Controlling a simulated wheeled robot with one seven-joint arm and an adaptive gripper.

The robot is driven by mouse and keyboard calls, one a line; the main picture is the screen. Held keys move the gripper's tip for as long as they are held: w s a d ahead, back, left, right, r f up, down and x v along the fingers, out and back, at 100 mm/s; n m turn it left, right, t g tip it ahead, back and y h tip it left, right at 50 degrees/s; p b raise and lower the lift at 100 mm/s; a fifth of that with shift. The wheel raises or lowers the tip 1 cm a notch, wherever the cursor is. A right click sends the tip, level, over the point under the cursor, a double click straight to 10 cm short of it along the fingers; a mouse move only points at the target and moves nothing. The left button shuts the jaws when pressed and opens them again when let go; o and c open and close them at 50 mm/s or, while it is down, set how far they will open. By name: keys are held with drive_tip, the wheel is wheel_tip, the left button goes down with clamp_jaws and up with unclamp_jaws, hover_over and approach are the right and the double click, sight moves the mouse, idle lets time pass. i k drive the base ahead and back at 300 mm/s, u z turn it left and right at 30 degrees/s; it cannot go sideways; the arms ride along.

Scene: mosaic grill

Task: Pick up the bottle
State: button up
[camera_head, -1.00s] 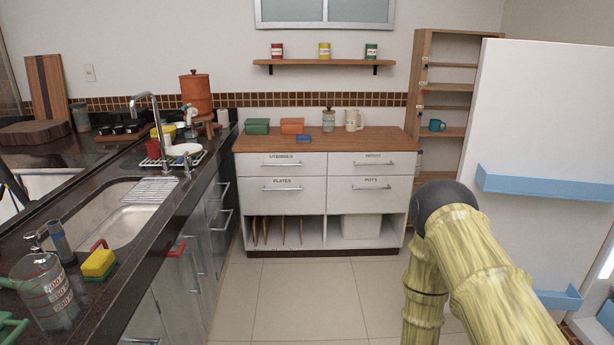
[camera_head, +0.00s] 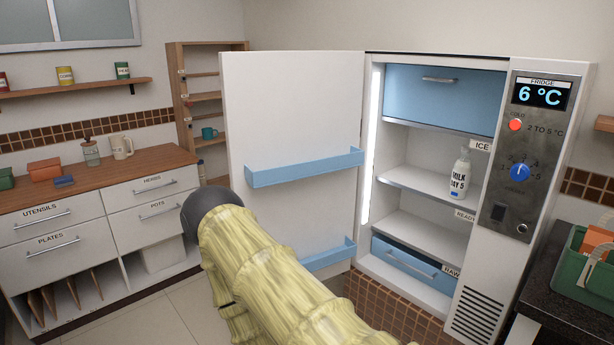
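A white milk bottle (camera_head: 460,175) with dark lettering stands upright on a middle shelf inside the open fridge (camera_head: 425,207), toward the shelf's right side. My own arm, yellow and bamboo-like with a dark rounded joint, rises across the lower middle of the view, to the left of the bottle and nearer the camera. My gripper does not show in this view, so I cannot see what it holds. Nothing covers the bottle.
The fridge door (camera_head: 290,110) is swung open to the left, with blue door racks. A blue drawer (camera_head: 440,92) sits above the bottle's shelf and another (camera_head: 412,262) below. A dark counter with a green crate (camera_head: 583,270) stands at right. Wooden-topped cabinets (camera_head: 90,190) stand at left.

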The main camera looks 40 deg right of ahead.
sight(462, 167)
drive_tip(key=z, duration=2.15)
